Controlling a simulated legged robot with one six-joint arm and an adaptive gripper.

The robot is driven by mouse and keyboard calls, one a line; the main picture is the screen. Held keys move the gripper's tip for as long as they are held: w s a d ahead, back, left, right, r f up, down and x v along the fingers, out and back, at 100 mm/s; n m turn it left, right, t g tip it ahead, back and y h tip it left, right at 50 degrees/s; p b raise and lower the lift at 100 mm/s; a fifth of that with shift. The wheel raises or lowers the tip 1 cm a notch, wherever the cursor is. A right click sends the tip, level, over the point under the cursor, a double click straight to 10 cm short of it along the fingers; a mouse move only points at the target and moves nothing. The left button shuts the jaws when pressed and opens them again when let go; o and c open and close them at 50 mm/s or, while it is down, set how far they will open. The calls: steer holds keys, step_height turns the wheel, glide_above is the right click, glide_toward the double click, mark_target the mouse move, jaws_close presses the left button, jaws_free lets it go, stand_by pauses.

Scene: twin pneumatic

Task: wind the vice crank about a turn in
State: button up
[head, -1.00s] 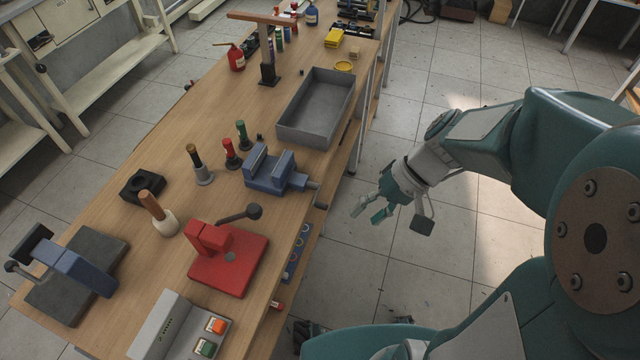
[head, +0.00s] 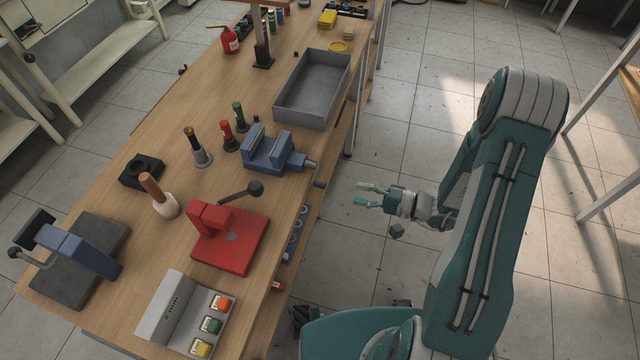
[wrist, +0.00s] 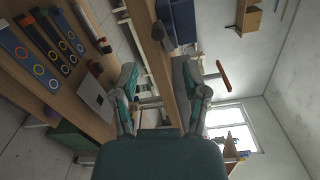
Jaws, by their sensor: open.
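The blue vice (head: 268,151) sits at the right edge of the workbench. Its crank (head: 319,183) sticks out past the edge. My gripper (head: 366,195) is open and empty, right of the crank and apart from it, over the floor beside the bench. Its fingers point left towards the bench. In the wrist view my spread fingers (wrist: 163,90) have nothing between them. A blue body that looks like the vice (wrist: 184,22) shows at the top there. A small dark part beside it may be the crank (wrist: 157,31); its handle is hard to make out.
A grey tray (head: 278,102) stands behind the vice. A red fixture with a lever (head: 228,257) and a button box (head: 168,314) stand nearer on the bench (head: 120,265). A lower shelf holds blue ringed strips (wrist: 30,58).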

mark_target(320, 182)
steer(key=shift+t, duration=0.3)
steer(key=x, duration=1)
steer(key=shift+w+a+f, duration=0.2)
steer(key=shift+a+f, duration=0.1)
steer(key=shift+f, duration=0.05)
jaws_close()
